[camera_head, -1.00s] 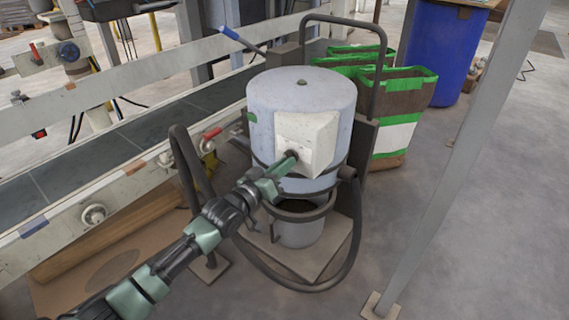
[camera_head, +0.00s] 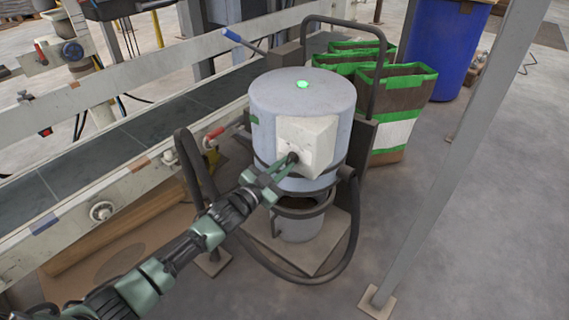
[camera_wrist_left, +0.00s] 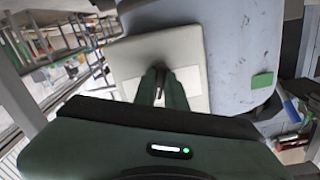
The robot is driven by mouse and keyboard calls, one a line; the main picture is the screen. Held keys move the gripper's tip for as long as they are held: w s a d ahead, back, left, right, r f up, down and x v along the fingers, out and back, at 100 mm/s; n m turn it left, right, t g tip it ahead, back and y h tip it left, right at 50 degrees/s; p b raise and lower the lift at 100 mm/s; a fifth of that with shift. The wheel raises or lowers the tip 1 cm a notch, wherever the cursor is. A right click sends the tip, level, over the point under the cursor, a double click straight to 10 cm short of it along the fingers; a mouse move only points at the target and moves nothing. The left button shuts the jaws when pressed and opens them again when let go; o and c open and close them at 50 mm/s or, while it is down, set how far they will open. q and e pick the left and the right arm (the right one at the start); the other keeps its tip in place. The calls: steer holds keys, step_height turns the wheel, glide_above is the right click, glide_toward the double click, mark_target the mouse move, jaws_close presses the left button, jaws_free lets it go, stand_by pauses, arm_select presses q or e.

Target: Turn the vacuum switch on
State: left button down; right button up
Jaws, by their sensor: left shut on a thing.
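The vacuum (camera_head: 300,100) is a grey-blue drum on a dark frame with a hose. A green lamp (camera_head: 303,84) glows on its top. A cream switch box (camera_head: 312,136) is on its front, and the box also shows in the left wrist view (camera_wrist_left: 190,46). The dark vacuum switch (camera_head: 293,157) sits on the box face. My left gripper (camera_head: 284,165) is shut on the switch; its fingers (camera_wrist_left: 160,84) meet at the dark knob in the wrist view. The fingers partly hide the knob. My right gripper is not in view.
A conveyor (camera_head: 130,150) with white rails runs behind and left of the vacuum. Brown bags with green edges (camera_head: 395,105) and a blue barrel (camera_head: 440,50) stand behind right. A grey post (camera_head: 450,160) rises at the right. The vacuum's hose (camera_head: 340,265) loops in front.

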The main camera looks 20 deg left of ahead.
arm_select(q)
steer(key=shift+m, duration=0.8)
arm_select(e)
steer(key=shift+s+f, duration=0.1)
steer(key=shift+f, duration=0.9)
arm_select(q)
steer(key=c, duration=1.5)
jaws_free()
steer(key=shift+o, duration=0.2)
steer(key=shift+s+a, duration=0.15)
steer(key=shift+s, duration=0.1)
steer(key=p+v, duration=0.1)
steer(key=v, duration=0.6)
steer(key=shift+p, duration=0.35)
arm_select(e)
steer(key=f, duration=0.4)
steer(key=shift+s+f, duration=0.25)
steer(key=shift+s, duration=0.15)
arm_select(q)
steer(key=shift+s, duration=0.1)
